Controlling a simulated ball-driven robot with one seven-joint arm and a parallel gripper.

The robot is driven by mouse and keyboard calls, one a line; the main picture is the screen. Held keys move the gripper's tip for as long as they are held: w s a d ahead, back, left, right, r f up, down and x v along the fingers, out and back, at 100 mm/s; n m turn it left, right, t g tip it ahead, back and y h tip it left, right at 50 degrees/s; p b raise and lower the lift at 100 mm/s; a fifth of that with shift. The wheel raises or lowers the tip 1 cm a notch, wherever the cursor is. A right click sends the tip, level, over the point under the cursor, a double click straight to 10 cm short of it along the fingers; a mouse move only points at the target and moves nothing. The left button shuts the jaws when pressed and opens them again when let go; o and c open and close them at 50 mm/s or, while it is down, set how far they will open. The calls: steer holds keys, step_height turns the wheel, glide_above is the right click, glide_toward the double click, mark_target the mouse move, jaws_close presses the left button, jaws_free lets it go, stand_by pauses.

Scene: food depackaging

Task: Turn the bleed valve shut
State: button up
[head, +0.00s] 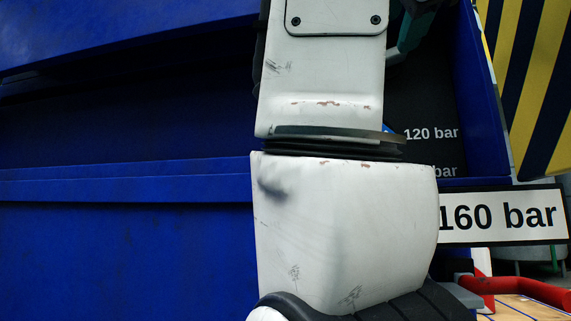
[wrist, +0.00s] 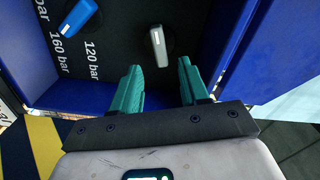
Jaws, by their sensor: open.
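In the wrist view, two levers on round dark bases stand on the black panel inside a blue housing. One is a grey lever (wrist: 158,46) with a white stripe. The other is a blue lever (wrist: 75,18) beside the printed 120 bar and 160 bar marks. No label shows which is the bleed valve. My gripper (wrist: 160,67) has green fingers, spread apart and empty. The grey lever appears between and beyond the fingertips, with no contact visible. The blue lever is left of them. In the head view my arm hides most of the panel and the grey lever.
Blue housing walls (wrist: 232,50) enclose the panel, with the right wall close to my right finger. In the head view, a 160 bar sign (head: 505,216), a striped yellow and dark panel (head: 535,75) and a red bar (head: 520,290) are on the right.

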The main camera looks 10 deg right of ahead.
steer(key=p+x, duration=0.1)
steer(key=x, duration=0.5)
steer(key=shift+w, duration=0.3)
steer(key=shift+c, duration=0.3)
jaws_close()
